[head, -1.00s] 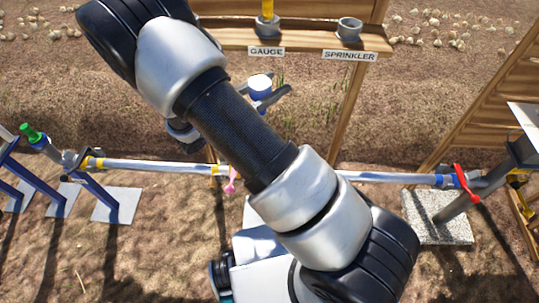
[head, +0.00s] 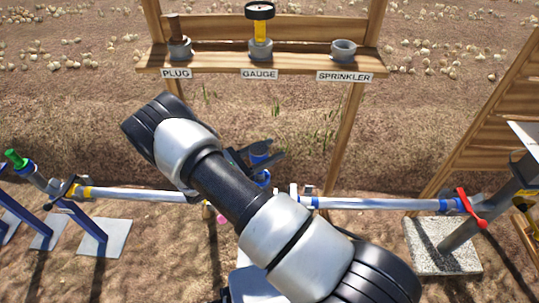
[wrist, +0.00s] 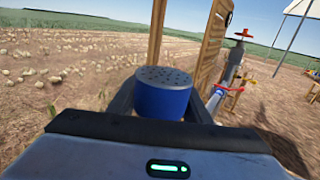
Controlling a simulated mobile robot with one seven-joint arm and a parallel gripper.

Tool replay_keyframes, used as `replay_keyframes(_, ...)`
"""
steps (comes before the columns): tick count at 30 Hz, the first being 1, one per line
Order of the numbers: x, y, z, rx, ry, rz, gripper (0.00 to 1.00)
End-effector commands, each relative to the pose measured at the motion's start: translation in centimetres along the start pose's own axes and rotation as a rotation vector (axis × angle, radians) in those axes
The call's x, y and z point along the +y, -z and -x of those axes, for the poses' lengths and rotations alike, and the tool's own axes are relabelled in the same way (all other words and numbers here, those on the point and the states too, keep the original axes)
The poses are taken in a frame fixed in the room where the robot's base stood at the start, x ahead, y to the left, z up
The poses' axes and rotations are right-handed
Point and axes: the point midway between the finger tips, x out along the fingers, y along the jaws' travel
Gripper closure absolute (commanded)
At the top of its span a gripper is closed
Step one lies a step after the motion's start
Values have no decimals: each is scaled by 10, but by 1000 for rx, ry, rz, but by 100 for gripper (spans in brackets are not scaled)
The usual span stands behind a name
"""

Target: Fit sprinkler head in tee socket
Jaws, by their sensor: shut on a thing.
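The sprinkler head, a blue cylinder with a grey perforated top (wrist: 162,90), stands upright between my gripper's fingers in the wrist view. In the head view my gripper (head: 258,156) is shut on it, just above the line of the silver pipe (head: 375,203). The tee socket is not clearly visible; my arm covers much of the pipe's middle. A white and blue fitting (head: 294,194) shows just right of my arm on the pipe. I cannot tell whether the sprinkler head touches any socket.
A wooden shelf (head: 215,65) at the back holds a plug (head: 174,28), a gauge (head: 260,25) and an empty cup (head: 343,50) above the SPRINKLER label. A red-handled valve (head: 468,207) is at right, a green-capped end (head: 16,158) at left. Blue supports (head: 85,223) stand at left.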

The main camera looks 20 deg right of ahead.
Motion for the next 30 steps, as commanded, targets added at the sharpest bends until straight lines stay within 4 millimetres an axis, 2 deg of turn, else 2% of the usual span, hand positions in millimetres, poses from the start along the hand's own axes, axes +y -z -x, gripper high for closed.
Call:
replay_keyframes(2, 0, 11, 0, -1, 0, -1, 85)
replay_keyframes(16, 0, 19, 0, -1, 0, -1, 85)
replay_keyframes(17, 0, 19, 0, 0, 0, -1, 54)
replay_keyframes(20, 0, 18, 0, 0, 0, -1, 37)
replay_keyframes(30, 0, 14, 0, 1, 0, -1, 37)
